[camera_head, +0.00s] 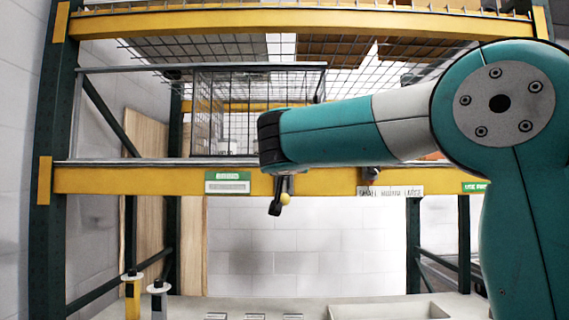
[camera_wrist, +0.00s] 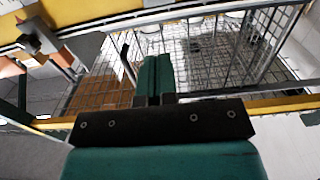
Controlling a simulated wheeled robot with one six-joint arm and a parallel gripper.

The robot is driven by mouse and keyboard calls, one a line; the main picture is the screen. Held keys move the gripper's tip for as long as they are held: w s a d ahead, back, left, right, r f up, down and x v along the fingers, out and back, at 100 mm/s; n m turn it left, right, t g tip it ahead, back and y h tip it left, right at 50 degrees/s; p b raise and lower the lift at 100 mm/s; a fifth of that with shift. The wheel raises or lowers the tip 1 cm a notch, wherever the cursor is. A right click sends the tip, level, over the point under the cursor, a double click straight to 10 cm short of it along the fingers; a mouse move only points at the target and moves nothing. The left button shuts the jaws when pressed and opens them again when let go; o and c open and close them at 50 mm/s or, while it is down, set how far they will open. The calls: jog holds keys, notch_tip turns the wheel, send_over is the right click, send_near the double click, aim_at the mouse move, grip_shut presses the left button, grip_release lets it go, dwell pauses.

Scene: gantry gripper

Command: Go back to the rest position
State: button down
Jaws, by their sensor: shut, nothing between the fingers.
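My teal arm reaches in from the right in the camera_head view, with its dark wrist end in front of the shelf's yellow beam (camera_head: 120,179). My gripper (camera_wrist: 152,68) shows in the wrist view, its teal fingers shut together with nothing between them. In the camera_head view the fingers are hidden or cannot be made out behind the wrist. A wire basket (camera_head: 226,140) stands on the shelf behind and to the left of the wrist; its mesh (camera_wrist: 215,50) lies beyond my fingers in the wrist view.
A small dark part with a yellow ball (camera_head: 285,198) shows just below the wrist. A wire mesh deck (camera_head: 215,48) hangs above. Two post-like items (camera_head: 158,287) stand at lower left, and a shallow tray (camera_head: 345,311) lies at lower right. Space under the beam looks open.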

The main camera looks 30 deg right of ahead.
dwell(0.4)
jog(key=s+a+f+n+g+y, duration=0.3)
jog(key=s+a+f+n+y, duration=0.15)
jog(key=a+f, duration=0.4)
jog(key=s+a+f+n+g+y, duration=0.25)
jog(key=a+f+y, duration=0.35)
jog(key=f, duration=0.5)
jog(key=s+a+f+n+g+y, duration=0.1)
jog(key=s+a+f+n+g, duration=0.1)
jog(key=s, duration=0.6)
jog(key=s+a+f+n+g+y, duration=0.1)
jog(key=s+a+f+n+g, duration=0.1)
jog(key=s+a+f+g, duration=0.2)
jog(key=s+a+f+n+g+y, duration=0.1)
jog(key=s+a+f+n+g, duration=0.2)
jog(key=s+f, duration=0.4)
jog(key=s, duration=0.6)
jog(key=shift+y, duration=0.35)
jog(key=shift+a, duration=0.1)
